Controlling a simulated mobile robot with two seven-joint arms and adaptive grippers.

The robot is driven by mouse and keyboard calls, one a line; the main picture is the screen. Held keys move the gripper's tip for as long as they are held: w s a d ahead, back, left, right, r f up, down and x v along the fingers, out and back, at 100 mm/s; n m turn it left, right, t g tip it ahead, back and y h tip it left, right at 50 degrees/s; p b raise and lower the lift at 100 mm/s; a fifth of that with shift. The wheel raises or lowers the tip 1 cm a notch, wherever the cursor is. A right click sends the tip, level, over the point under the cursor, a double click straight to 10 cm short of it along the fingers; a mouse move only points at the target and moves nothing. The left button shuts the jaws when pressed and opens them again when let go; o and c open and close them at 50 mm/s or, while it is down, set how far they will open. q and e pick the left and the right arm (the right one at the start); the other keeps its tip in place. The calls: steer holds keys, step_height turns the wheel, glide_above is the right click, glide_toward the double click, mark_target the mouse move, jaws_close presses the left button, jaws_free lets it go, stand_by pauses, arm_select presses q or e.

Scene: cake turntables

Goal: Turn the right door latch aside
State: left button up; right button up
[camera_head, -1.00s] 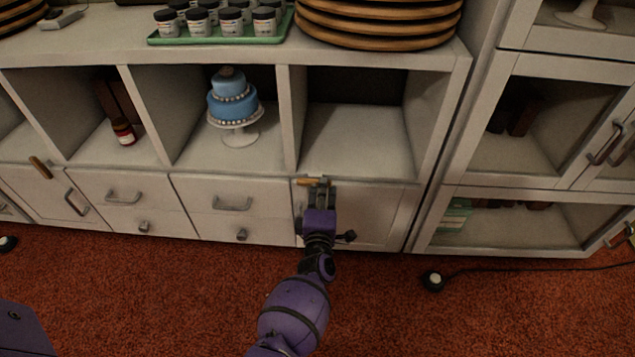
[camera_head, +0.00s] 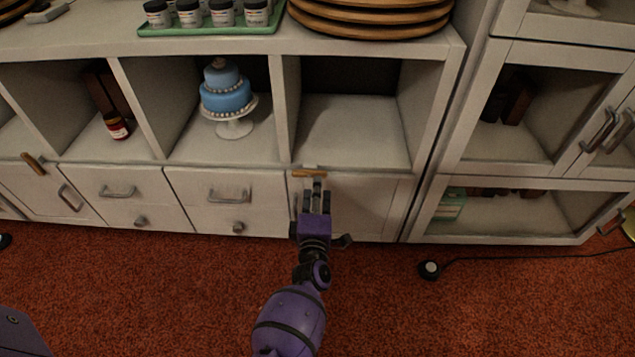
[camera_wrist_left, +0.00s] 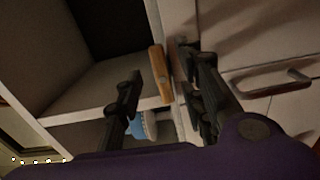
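The right door latch (camera_head: 309,173) is a small wooden bar at the top left corner of the right cupboard door (camera_head: 365,205). It lies about level in the head view, along the shelf edge above the door. My left gripper (camera_head: 316,184) is just below it, fingers pointing at the cabinet. In the left wrist view the latch (camera_wrist_left: 158,73) shows ahead, between the lines of the two spread fingers of the gripper (camera_wrist_left: 163,78). The fingers are apart and hold nothing. Whether a finger touches the latch I cannot tell. My right gripper is not in view.
Another wooden latch (camera_head: 33,163) sits tilted on the far left door. Drawers with metal handles (camera_head: 230,196) lie left of the gripper. A blue cake (camera_head: 226,92) stands in the cubby above. A glass-front cabinet (camera_head: 430,215) stands at the right. The red carpet is mostly clear.

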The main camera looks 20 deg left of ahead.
arm_select(q)
steer(key=v, duration=0.3)
steer(key=shift+s+d, duration=0.1)
steer(key=shift+s, duration=0.25)
steer(key=shift+r, duration=0.1)
